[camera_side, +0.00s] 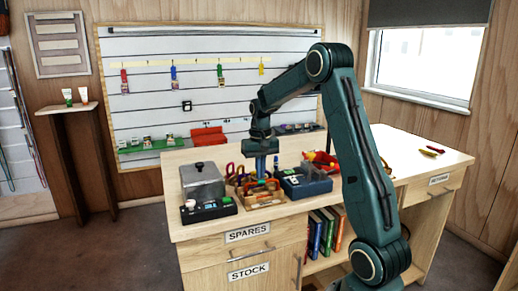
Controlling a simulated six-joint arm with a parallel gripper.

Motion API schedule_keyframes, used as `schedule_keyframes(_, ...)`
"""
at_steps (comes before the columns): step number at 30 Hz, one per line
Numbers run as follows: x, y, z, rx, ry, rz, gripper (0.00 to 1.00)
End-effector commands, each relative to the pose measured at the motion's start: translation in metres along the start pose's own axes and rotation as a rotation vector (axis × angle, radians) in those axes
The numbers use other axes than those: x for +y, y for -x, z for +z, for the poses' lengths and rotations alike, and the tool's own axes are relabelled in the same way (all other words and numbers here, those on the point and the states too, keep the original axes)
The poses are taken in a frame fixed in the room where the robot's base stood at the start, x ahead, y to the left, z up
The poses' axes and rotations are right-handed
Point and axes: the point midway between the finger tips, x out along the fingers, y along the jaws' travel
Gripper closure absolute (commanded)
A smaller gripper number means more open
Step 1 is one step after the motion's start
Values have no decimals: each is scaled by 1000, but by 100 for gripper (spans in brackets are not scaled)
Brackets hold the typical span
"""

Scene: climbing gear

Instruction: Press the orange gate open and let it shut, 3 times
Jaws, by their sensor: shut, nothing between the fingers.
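My gripper (261,174) points straight down over the wooden tray (262,204) in the middle of the bench. It is shut with nothing between its fingers. Its tips are down among the coloured gear in the tray, and I cannot tell whether they touch any of it. Red and orange ring-like shapes (233,171) show at the tray's left and look like carabiners. I cannot make out the orange gate at this size. My gripper hides part of the tray's contents.
A grey lidded box (203,179) stands left of the tray, with a dark device (209,210) in front of it. A dark blue box (305,183) stands close on the right. Red and yellow gear (321,160) lies behind it. The bench's right side (410,150) is mostly clear.

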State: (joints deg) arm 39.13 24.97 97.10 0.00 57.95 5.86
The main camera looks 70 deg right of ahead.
Motion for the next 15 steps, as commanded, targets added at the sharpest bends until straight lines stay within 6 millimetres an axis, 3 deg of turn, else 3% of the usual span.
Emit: schedule_keyframes(15, 0, -12, 1, -2, 0, 0, 100)
